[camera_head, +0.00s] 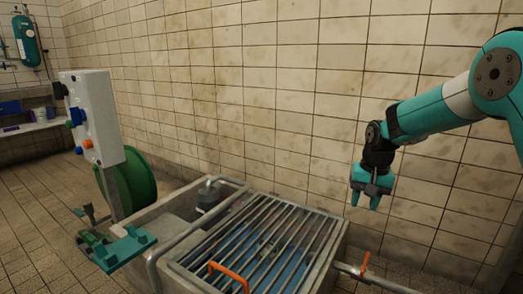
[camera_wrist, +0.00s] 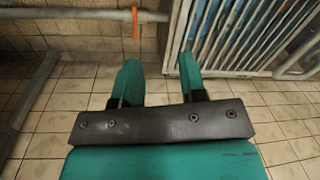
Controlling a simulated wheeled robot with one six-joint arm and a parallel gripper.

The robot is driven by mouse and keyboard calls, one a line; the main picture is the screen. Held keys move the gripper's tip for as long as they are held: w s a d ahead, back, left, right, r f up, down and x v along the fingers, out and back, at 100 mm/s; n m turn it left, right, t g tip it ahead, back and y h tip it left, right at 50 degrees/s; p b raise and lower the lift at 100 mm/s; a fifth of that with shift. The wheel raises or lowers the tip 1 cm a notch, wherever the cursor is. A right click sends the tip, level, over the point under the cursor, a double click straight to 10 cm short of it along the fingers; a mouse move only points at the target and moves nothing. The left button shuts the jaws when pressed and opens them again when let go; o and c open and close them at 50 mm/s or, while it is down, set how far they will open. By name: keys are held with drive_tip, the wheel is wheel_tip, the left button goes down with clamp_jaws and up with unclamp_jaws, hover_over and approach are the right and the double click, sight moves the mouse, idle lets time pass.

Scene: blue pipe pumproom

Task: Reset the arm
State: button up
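My gripper (camera_head: 366,200) hangs from my teal arm at the right of the head view, pointing down, in front of the tiled wall. It is above and to the right of the barred grate and touches nothing that I can see. In the wrist view my gripper (camera_wrist: 158,80) shows two teal fingers spread apart with an empty gap between them. Tiled floor and a grey pipe lie beyond the fingers.
A concrete basin with a barred grate (camera_head: 250,245) and orange handle (camera_head: 228,272) stands front centre. A pipe with an orange lever (camera_head: 365,262) runs right. A white control box (camera_head: 92,115), green wheel (camera_head: 130,185) and teal bracket (camera_head: 122,248) are left. A shelf (camera_head: 30,128) is far left.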

drive_tip(key=s+a+r+n+y+p, duration=0.1)
drive_tip(key=s+a+r+n, duration=0.2)
drive_tip(key=s+a+r, duration=0.35)
drive_tip(key=s+a+r+n+y+p, duration=0.1)
drive_tip(key=s+a+r+n, duration=0.2)
drive_tip(key=s, duration=0.6)
drive_tip(key=s+a+r+n+y+p, duration=0.1)
drive_tip(key=s+a+r+n, duration=0.15)
drive_tip(key=s, duration=0.75)
drive_tip(key=s+a+r+n+p, duration=0.1)
drive_tip(key=s+r+n+p, duration=0.15)
drive_tip(key=s, duration=0.75)
wheel_tip(320, 180, up, 37)
drive_tip(key=p, duration=3.5)
drive_tip(key=shift+w+f+m+p, duration=0.15)
drive_tip(key=shift+w+m+p, duration=0.05)
drive_tip(key=shift+m+p, duration=0.1)
